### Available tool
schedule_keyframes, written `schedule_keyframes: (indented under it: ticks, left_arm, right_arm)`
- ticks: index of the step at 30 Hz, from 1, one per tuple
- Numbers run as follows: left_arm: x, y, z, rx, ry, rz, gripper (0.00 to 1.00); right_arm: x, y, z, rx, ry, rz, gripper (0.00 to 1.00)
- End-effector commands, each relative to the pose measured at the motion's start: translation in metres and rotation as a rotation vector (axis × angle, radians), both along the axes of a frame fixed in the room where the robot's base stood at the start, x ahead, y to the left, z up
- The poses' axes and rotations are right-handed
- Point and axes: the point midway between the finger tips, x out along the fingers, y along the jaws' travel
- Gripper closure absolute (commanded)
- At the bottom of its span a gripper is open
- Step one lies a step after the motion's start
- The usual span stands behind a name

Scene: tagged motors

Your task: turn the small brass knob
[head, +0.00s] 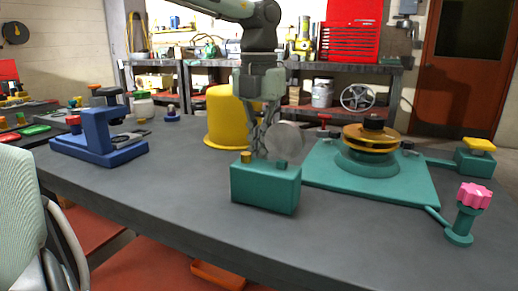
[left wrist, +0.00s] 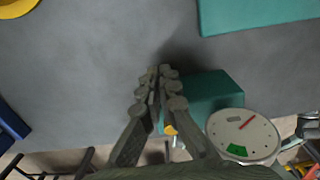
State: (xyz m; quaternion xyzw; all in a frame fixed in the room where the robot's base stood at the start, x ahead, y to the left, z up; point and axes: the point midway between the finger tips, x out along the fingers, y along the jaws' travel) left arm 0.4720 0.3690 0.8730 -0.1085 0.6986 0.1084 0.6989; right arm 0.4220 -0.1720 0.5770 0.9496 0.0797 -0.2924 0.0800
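The small brass knob (head: 247,157) stands on the left end of the top of a teal box (head: 265,190) near the front of the table. In the left wrist view a yellow bit of the knob (left wrist: 170,129) shows, partly hidden by a finger. A round gauge (head: 288,138) stands at the box and shows its back in the head view; its dial (left wrist: 243,133) has a red needle and a green zone. My left gripper (head: 261,151) points down just beside the knob, apart from it as far as I can see. Its fingers (left wrist: 160,74) look closed together and empty. My right gripper is not in view.
To the right is a teal plate (head: 325,182) with a brass wheel (head: 372,139) and a pink knob (head: 474,196). A yellow bucket-like object (head: 226,118) stands behind my left gripper. A blue fixture (head: 98,140) is at left. The table between is bare.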

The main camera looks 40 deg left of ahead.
Motion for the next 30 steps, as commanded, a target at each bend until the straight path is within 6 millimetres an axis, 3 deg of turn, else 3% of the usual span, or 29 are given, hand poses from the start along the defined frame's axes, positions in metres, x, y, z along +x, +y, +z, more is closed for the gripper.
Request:
schedule_keyframes:
  ticks: [10, 13, 30]
  left_arm:
    - [0.000, 0.000, 0.000, 0.000, 0.000, -0.002, 1.00]
    - [0.000, 0.000, 0.002, -0.003, 0.001, -0.074, 1.00]
    - [0.000, 0.000, 0.002, -0.003, 0.000, -1.201, 1.00]
  right_arm:
    - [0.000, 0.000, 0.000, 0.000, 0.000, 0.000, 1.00]
    - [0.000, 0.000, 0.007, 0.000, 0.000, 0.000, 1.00]
    - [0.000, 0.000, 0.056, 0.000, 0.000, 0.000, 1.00]
